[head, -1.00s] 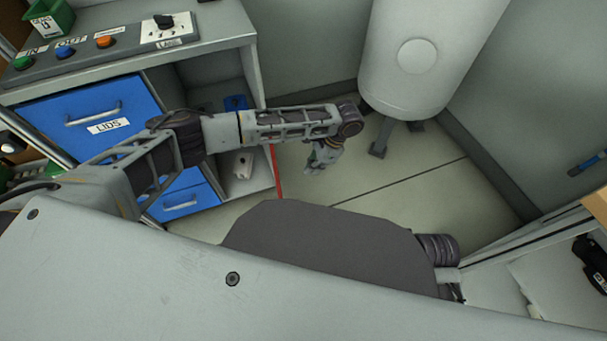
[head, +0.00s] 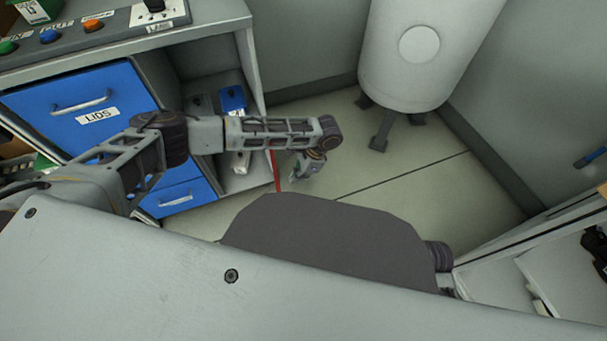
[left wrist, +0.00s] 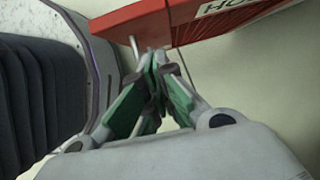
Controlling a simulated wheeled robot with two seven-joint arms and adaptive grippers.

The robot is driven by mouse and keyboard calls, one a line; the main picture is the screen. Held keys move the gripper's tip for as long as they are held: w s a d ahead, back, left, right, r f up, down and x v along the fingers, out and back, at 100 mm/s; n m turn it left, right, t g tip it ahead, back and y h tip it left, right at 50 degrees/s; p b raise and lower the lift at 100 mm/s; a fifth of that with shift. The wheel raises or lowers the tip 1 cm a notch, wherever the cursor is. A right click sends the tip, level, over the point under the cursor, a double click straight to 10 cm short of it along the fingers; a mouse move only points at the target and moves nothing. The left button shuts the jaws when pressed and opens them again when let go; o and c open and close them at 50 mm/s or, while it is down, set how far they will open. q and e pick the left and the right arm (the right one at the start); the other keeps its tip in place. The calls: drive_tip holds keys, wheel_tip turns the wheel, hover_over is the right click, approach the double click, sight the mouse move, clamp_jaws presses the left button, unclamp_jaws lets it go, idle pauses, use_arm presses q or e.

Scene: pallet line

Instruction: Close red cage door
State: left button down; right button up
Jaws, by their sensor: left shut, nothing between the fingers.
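The red cage door shows edge-on as a thin red strip (head: 275,169) at the right side of the grey desk unit in the head view. In the left wrist view a red panel (left wrist: 190,22) with a partly cut-off white label and a small metal handle (left wrist: 136,46) fills the top. My left gripper (head: 299,178) is low over the floor, just right of the red strip. In the left wrist view its green-padded fingers (left wrist: 157,62) are shut and empty, with the tips close to the panel's lower edge; I cannot tell whether they touch. My right gripper is out of view.
The desk unit holds blue drawers (head: 82,104) and open shelves. A white tank (head: 412,58) on dark feet stands behind. The floor (head: 420,178) right of my left gripper is clear. A white shelf (head: 565,282) is at the lower right.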

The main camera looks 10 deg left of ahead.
use_arm(q)
drive_tip(key=shift+s+a+b, duration=0.2)
drive_tip(key=shift+s+a, duration=0.15)
drive_tip(key=shift+a, duration=0.35)
drive_tip(key=shift+s+a+b, duration=0.15)
drive_tip(key=shift+s+a, duration=0.2)
drive_tip(key=shift+a, duration=0.3)
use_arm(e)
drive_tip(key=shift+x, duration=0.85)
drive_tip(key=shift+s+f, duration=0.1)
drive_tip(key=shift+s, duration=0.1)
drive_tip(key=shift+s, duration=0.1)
